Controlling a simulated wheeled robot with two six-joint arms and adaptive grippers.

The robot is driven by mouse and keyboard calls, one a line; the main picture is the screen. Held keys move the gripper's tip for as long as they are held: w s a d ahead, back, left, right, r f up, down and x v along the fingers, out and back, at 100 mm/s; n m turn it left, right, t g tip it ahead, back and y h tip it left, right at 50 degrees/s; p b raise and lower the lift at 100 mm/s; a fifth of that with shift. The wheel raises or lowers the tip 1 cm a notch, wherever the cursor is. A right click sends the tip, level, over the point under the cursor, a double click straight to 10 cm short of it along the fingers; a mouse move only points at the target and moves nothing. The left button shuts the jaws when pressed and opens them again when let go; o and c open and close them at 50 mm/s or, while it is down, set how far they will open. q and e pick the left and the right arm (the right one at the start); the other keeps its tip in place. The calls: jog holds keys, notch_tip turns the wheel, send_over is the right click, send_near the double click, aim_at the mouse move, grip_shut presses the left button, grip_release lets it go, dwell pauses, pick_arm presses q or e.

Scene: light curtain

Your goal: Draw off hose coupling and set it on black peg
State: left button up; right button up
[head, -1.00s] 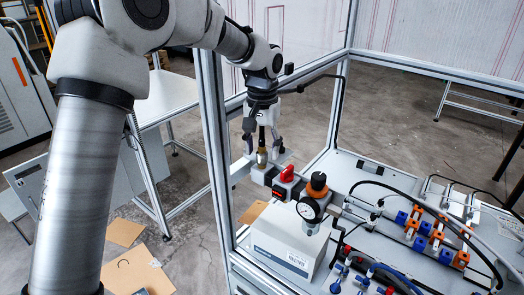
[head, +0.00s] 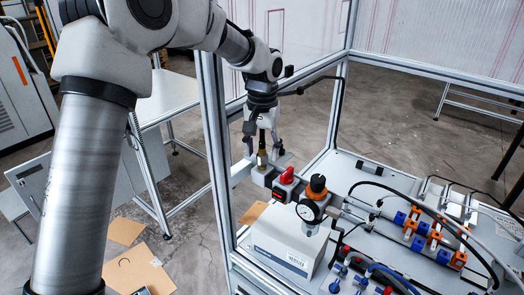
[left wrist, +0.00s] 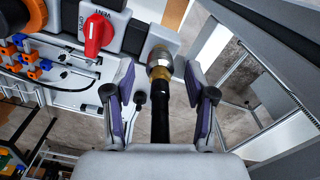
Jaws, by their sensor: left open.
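My left gripper (head: 264,152) is around the coupling from above, jaws open. In the left wrist view its two fingers (left wrist: 160,82) stand either side of the coupling and hose, with gaps on both sides. My right gripper is not in view.
A red knob (head: 287,175) and a pressure gauge (head: 309,210) with an orange-and-black cap stand close to the coupling. An aluminium frame post (head: 214,150) is left of the gripper. Blue and orange valves (head: 430,235) and black hoses cover the panel's right side.

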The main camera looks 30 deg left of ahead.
aim_at(262, 136)
pick_arm(q)
jog(key=shift+c, duration=0.3)
grip_shut()
jog(key=shift+w+r, duration=0.15)
jog(key=shift+r, duration=0.1)
jog(key=shift+r, duration=0.15)
jog(key=shift+r, duration=0.1)
jog(key=shift+r, duration=1.05)
jog(key=shift+f, duration=0.1)
